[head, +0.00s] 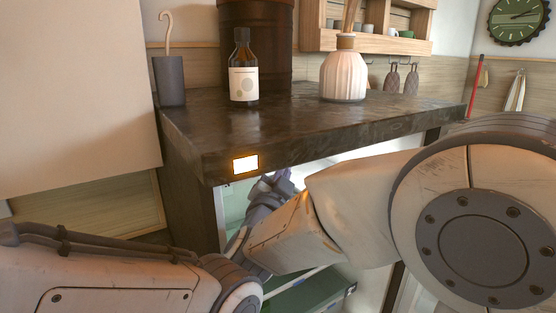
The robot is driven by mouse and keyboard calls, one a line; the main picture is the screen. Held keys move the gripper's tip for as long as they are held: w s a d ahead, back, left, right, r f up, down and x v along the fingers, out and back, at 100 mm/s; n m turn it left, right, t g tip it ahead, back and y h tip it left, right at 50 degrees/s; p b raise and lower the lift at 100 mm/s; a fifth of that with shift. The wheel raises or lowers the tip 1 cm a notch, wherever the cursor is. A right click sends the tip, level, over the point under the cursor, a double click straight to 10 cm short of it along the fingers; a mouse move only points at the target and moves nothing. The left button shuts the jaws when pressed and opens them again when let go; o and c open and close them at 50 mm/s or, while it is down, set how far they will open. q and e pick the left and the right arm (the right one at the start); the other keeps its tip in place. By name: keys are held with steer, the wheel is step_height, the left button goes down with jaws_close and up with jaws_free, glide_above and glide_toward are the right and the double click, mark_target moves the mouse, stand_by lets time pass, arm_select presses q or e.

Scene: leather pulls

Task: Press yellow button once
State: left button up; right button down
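The button (245,163) is a small rectangle that glows pale yellow-white with an orange rim. It sits on the front edge of the dark stone counter (185,141). A grey wrist with a gripper end (279,181) shows just below and right of the button, under the counter edge. It appears apart from the button. My arms overlap here, so I cannot tell which arm it belongs to. Its fingers are too small and covered to tell open from shut. No other gripper can be made out.
On the counter stand a brown bottle (243,77), a white ribbed vase (343,76), a dark cup (169,81) with a hooked stick, and a large brown canister (256,35). A wall shelf (365,41) hangs behind. The counter front around the button is clear.

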stand_by(0.4)
steer(key=shift+w+a, duration=0.25)
steer(key=shift+w, duration=0.1)
steer(key=shift+w+a, duration=0.25)
steer(key=shift+w, duration=0.1)
stand_by(0.7)
steer(key=shift+s, duration=0.1)
steer(key=shift+s+d+b, duration=0.4)
steer(key=shift+s+d, duration=0.1)
steer(key=shift+s, duration=0.15)
steer(key=s+d, duration=0.1)
steer(key=s, duration=0.1)
steer(key=s+d+b, duration=0.1)
steer(key=s+d, duration=0.1)
stand_by(0.6)
